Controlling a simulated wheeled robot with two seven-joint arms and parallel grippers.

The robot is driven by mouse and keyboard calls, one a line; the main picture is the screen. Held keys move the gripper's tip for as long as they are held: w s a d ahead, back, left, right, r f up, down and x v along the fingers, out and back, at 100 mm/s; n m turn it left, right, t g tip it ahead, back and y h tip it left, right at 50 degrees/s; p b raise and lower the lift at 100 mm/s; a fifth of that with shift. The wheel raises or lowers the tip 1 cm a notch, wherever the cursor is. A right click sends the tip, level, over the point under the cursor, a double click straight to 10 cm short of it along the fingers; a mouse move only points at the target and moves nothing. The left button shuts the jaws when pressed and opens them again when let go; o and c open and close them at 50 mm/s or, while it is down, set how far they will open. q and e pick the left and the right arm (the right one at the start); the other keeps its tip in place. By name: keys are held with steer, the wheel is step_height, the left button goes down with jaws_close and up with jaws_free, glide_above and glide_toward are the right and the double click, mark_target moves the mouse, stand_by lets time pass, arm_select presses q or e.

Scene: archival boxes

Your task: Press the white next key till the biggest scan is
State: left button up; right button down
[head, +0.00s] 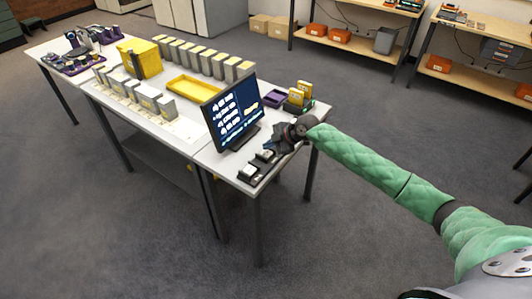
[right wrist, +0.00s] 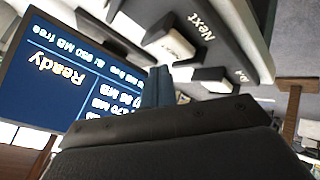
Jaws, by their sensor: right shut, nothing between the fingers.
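The key unit (head: 246,181) is a dark pad with white keys near the front corner of the table. In the right wrist view, the white next key (right wrist: 168,46) sits beside the printed word "Next". My right gripper (head: 281,142) is above the table at the pad's right end. In its wrist view the blue-grey fingers (right wrist: 160,72) are shut and empty, with their tips close to the next key; I cannot tell whether they touch it. The monitor (head: 232,112) shows lines of white text on blue, and "Ready" in yellow in the wrist view. My left gripper is out of view.
Yellow-topped units (head: 299,94) and a purple tray (head: 275,98) stand behind the right gripper. A yellow tray (head: 192,89), a yellow bin (head: 139,58) and rows of grey boxes (head: 152,98) fill the table to the left. Shelves stand at the back right.

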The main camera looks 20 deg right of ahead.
mark_target(269, 153)
steer(key=shift+r+p, duration=1)
steer(key=shift+r, duration=1.35)
